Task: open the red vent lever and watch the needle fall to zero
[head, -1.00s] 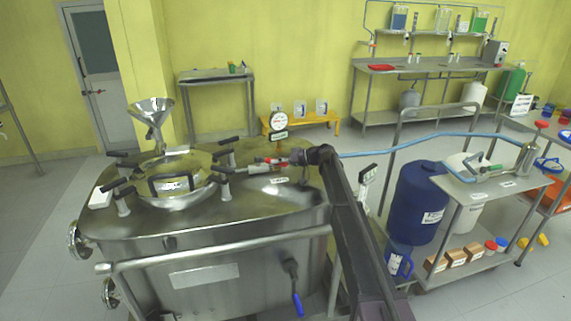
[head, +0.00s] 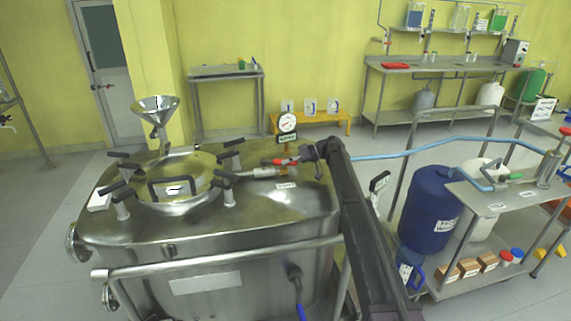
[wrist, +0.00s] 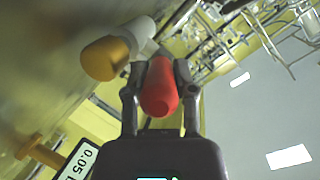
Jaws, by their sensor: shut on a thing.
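The red vent lever (head: 286,161) is on top of the steel reactor (head: 220,255), right of the round hatch. In the wrist view the red lever grip (wrist: 160,88) sits between the two fingers of my gripper (wrist: 160,80), which are closed on it. My gripper (head: 306,155) also shows in the head view at the lever's right end. The pressure gauge (head: 287,122) stands behind the lever on the reactor top; its needle is too small to read. A label reading 0.05 (wrist: 82,160) shows at lower left in the wrist view.
A steel funnel (head: 155,108) and a hatch (head: 174,188) with several black-handled clamps lie left of the lever. A rail (head: 220,258) runs along the reactor front. A trolley with a blue drum (head: 430,208) and a blue hose (head: 400,152) is at right.

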